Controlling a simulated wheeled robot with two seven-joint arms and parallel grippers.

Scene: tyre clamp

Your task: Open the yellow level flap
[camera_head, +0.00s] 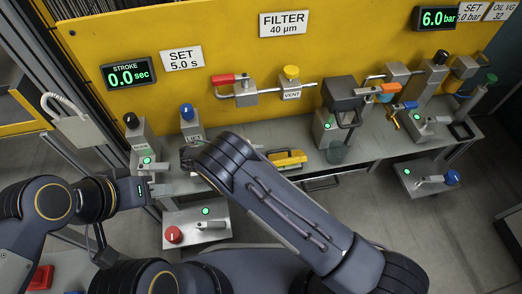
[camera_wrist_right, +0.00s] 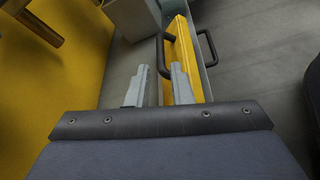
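The yellow flap (camera_head: 287,158) lies on the grey bench in the head view, just right of my right forearm. In the right wrist view the yellow flap (camera_wrist_right: 181,55) is a narrow slab with a dark bar handle (camera_wrist_right: 160,52) on its left side. My right gripper (camera_wrist_right: 160,66) is open, and the handle shows between its fingertips; I cannot tell whether they touch. One finger overlaps the slab in the picture. In the head view that gripper is mostly hidden by its arm. My left gripper (camera_head: 150,188) is at the left end of the bench; its fingers are unclear.
A yellow wall panel (camera_head: 220,40) stands behind the bench (camera_head: 375,150). Levers, valves and a dark clamp block (camera_head: 340,93) crowd the bench. A red button (camera_head: 173,235) sits on a lower shelf at front left. Floor shows at the right.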

